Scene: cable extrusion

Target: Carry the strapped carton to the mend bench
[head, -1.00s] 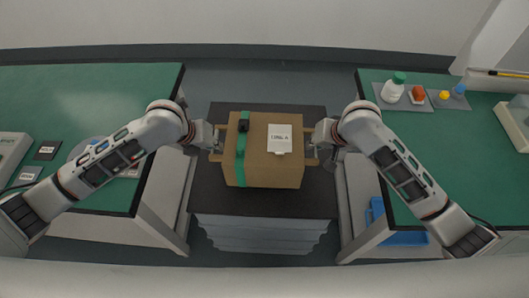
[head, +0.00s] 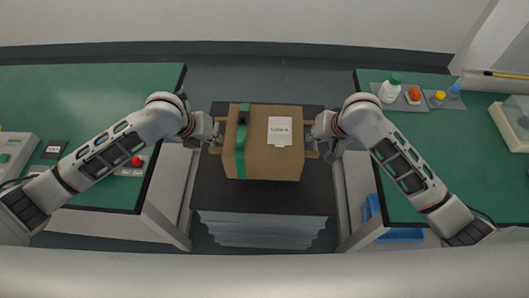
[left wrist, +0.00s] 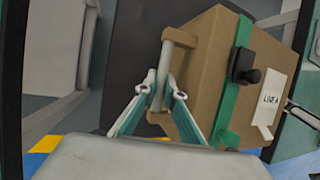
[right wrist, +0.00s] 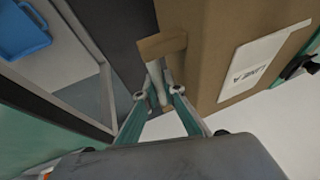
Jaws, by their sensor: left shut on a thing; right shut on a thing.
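The strapped carton (head: 262,150) is a brown box with a green strap, a dark buckle and a white label that appears to read "LINE A". It is over the dark-topped stand (head: 210,195) between two benches; I cannot tell whether it touches the top. My left gripper (head: 215,139) is shut on the carton's left handle, also seen in the left wrist view (left wrist: 165,88). My right gripper (head: 312,138) is shut on the right handle, also seen in the right wrist view (right wrist: 160,90). Nothing visible marks either bench as the mend bench.
The left green bench (head: 110,90) holds a grey device (head: 15,148) and a red button (head: 136,161). The right green bench (head: 420,140) carries a white bottle (head: 390,90) and small coloured items on grey mats. A blue bin (head: 395,233) is below it. Floor shows behind the stand.

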